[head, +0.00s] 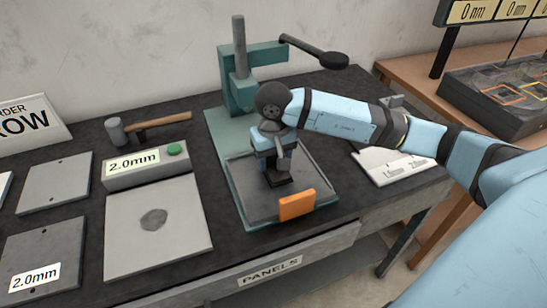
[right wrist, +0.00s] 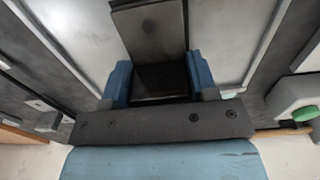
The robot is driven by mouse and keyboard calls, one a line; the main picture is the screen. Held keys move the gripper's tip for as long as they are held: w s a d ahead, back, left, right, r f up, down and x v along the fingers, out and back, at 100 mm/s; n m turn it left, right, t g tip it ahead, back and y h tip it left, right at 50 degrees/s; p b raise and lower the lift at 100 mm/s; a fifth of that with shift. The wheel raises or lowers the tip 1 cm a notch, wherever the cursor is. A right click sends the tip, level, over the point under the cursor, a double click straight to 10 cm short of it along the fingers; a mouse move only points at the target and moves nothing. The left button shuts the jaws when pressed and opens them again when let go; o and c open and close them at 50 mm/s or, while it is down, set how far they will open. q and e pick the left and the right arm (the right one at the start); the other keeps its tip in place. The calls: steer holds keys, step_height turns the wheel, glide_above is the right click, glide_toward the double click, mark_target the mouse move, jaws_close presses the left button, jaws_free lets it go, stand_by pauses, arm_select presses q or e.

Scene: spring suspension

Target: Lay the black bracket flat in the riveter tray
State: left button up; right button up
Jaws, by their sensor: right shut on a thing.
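The black bracket (head: 279,181) is under my right gripper (head: 272,166) in the head view, low over the riveter tray (head: 239,200). My right gripper is shut on the bracket. In the right wrist view the bracket (right wrist: 155,40) shows as a dark plate with a bend, between the two blue fingers of my right gripper (right wrist: 161,82). The tray has a grey floor, a raised rim and an orange block (head: 297,205) at its front edge. I cannot tell whether the bracket touches the tray floor. My left gripper is not in view.
The green riveter (head: 238,85) with its black-knobbed lever stands behind the tray. To the left are a 2.0mm box with a green button (head: 146,165), a hammer (head: 150,125) and grey plates (head: 55,183). A white gauge card (head: 390,165) lies right of the tray.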

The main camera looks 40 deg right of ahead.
steer(key=shift+f+b, duration=0.15)
steer(key=shift+b, duration=0.2)
steer(key=o, duration=1.1)
steer(key=shift+r+p, duration=0.4)
steer(key=shift+p, duration=0.1)
step_height(320, 180, up, 11)
steer(key=shift+f, duration=0.2)
steer(key=shift+r, duration=0.55)
